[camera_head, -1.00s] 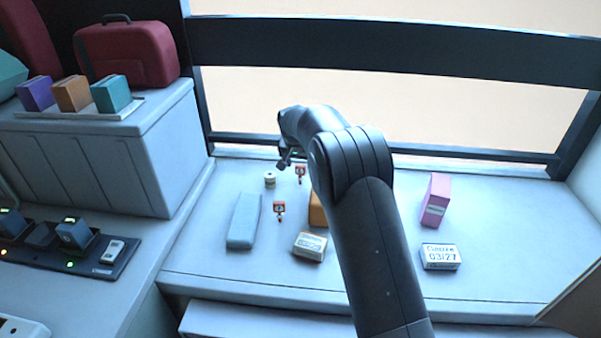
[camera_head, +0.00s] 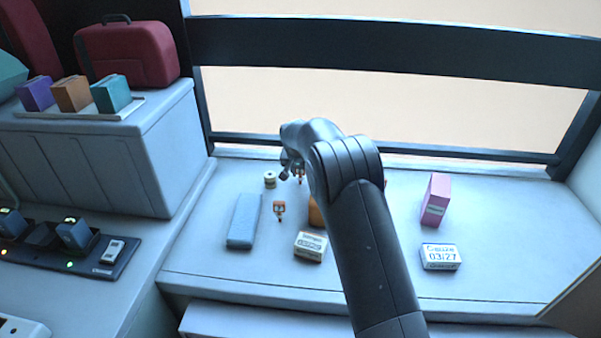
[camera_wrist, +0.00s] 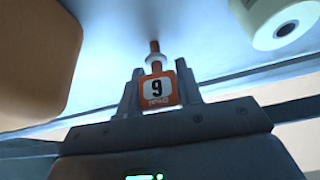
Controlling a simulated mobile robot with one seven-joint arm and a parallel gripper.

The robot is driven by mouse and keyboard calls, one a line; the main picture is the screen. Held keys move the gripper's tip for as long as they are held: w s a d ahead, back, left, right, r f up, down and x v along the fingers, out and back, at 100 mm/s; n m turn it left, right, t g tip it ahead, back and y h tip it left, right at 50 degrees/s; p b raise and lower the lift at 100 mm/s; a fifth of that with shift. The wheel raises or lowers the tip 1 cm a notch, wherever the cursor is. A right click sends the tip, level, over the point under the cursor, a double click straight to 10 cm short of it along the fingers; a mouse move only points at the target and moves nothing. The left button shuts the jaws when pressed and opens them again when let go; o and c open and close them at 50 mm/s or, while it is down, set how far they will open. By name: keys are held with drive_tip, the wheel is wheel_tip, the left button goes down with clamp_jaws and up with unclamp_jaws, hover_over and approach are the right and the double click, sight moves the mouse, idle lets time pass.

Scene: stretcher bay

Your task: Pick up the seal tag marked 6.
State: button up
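A seal tag (camera_wrist: 158,88) with an orange-edged white label shows between my gripper's fingers in the wrist view. Its digit reads as 9 in that picture, but the tag appears upside down there, stem upward. The small print is unreadable. In the head view this tag (camera_head: 302,176) stands on the counter, partly hidden by my gripper (camera_head: 293,174). My gripper (camera_wrist: 160,92) is open, one finger on each side of the label; I cannot tell whether they touch it. A second orange seal tag (camera_head: 279,209) stands nearer; its digit is too small to read.
A cream roll (camera_head: 270,180) stands close left of my gripper and in the wrist view (camera_wrist: 285,22). A blue case (camera_head: 244,221), cream box (camera_head: 310,246), pink box (camera_head: 436,200) and gauze box (camera_head: 440,257) are on the counter. An orange block (camera_head: 315,213) is partly hidden by my arm.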

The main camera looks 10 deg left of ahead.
drive_tip(key=c, duration=0.4)
drive_tip(key=shift+c, duration=0.2)
